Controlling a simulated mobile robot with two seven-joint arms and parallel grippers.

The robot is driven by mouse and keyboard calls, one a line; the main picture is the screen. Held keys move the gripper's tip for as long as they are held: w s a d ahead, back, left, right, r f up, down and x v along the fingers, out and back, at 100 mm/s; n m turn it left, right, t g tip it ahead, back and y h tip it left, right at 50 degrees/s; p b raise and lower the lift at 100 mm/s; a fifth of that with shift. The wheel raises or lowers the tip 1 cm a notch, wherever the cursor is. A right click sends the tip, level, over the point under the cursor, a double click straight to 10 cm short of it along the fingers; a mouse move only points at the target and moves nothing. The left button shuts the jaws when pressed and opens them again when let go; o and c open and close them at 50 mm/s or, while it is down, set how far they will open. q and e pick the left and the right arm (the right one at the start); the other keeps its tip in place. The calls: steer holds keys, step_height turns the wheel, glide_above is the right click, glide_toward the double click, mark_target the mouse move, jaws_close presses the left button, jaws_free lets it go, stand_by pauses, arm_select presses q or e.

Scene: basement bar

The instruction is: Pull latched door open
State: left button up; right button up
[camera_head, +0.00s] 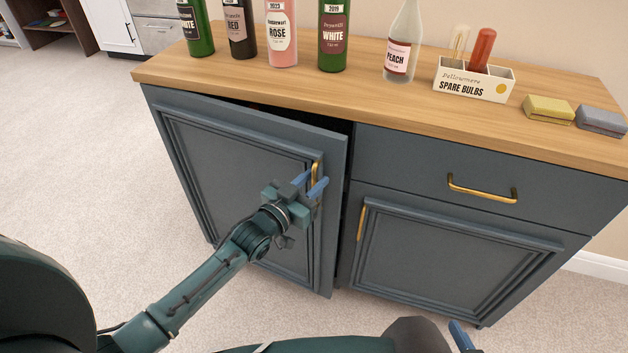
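The left cabinet door (235,160) is dark blue-grey with a framed panel, and it stands ajar. A dark gap shows along its top, and its right edge stands out from the cabinet front. Its upright gold handle (316,166) is near that edge. My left gripper (314,182) is at the handle, with its blue fingers on either side of the bar and closed on it. The handle's lower part is hidden by the gripper. The latch is not visible. Of my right gripper, only a blue finger (461,336) shows at the bottom edge, away from the cabinet.
A drawer (460,165) and a second door (440,255) on the right are shut. The carpet (120,150) left of the cabinet is clear.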

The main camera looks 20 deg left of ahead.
arm_select(q)
steer(key=shift+w+d, duration=0.1)
steer(key=shift+w, duration=0.3)
steer(key=shift+c, duration=0.2)
jaws_close()
